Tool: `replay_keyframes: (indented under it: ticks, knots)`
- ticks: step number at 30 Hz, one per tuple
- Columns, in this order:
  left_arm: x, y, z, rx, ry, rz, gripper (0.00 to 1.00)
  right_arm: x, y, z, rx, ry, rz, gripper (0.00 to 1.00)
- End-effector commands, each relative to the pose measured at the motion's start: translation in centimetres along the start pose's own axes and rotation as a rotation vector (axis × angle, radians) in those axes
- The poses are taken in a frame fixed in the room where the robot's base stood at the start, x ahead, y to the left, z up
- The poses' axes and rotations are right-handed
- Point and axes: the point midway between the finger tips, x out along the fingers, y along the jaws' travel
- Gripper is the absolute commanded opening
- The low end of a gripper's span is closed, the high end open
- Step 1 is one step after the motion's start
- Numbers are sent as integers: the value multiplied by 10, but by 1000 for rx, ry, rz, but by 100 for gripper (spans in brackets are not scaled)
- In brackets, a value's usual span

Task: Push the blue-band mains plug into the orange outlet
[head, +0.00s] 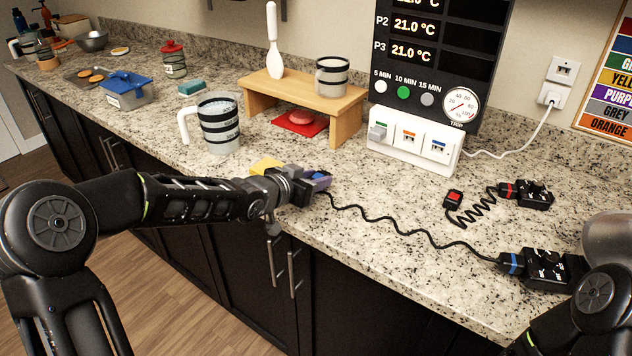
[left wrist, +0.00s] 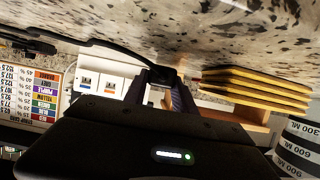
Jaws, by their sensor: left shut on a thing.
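My left gripper (head: 320,180) is shut on a dark mains plug, low over the front part of the counter. The plug's dark body (left wrist: 163,75) shows between the fingers in the left wrist view. Its black cord (head: 405,230) runs right to a black block with a blue band (head: 514,263). The plug's pins cannot be made out. The orange outlet (head: 408,137) is the middle one of three on the white panel (head: 390,151), up and right of the gripper, apart from the plug. My right arm shows at the lower right, but its gripper does not show.
A red plug (head: 453,198) lies on a coiled cord to a red-banded block (head: 534,194). A wooden stand (head: 345,121), striped mug (head: 219,128) and yellow stack (head: 265,165) are near the left gripper. A metal pot (head: 608,235) is at right. The counter before the panel is clear.

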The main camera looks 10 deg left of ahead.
Motion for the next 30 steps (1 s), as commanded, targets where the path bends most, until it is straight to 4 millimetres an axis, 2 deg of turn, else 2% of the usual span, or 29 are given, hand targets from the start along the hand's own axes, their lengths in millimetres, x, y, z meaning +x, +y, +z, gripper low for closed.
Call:
replay_keyframes:
  ticks: [9, 12, 17, 30]
  knots:
    - [-25, -1, -60, 0, 3, -3, 0, -24, -9, 0, 0, -1, 0, 36]
    - [-31, -1, -75, -1, 2, -2, 0, -31, -12, 0, 0, -2, 0, 36]
    - [-34, 0, -83, 1, 1, -1, 0, -34, -13, 0, 0, -2, 0, 36]
    - [-34, 0, -82, 0, 1, 0, 0, -34, -13, 0, 0, -3, 0, 36]
